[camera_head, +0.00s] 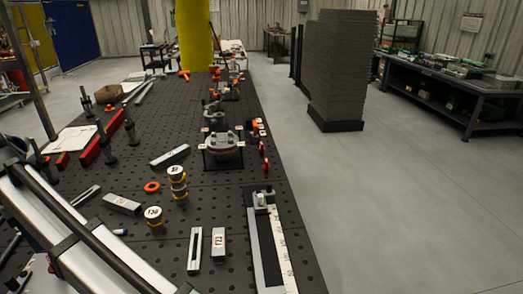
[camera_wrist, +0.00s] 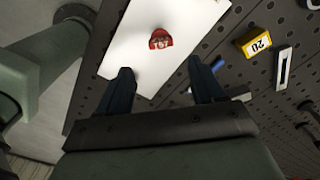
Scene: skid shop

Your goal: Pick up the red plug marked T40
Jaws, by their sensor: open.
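A red plug (camera_wrist: 160,39) with pale markings on its face lies on a white sheet (camera_wrist: 130,62) in the wrist view. The markings are too small to read surely. My gripper (camera_wrist: 164,80) is open and empty, its two dark fingers apart. The plug is beyond the fingertips, roughly centred between them in the picture, and nothing touches it. In the head view a white sheet (camera_head: 70,138) lies at the left of the table; I cannot make out the plug there. The gripper does not show clearly in that view.
A yellow block marked 20 (camera_wrist: 256,42) and a slotted metal bar (camera_wrist: 284,67) lie right of the sheet. The perforated table (camera_head: 190,120) holds red bars (camera_head: 91,153), metal blocks, marked cylinders (camera_head: 153,217) and a clamp fixture (camera_head: 222,146). Bare table shows between them.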

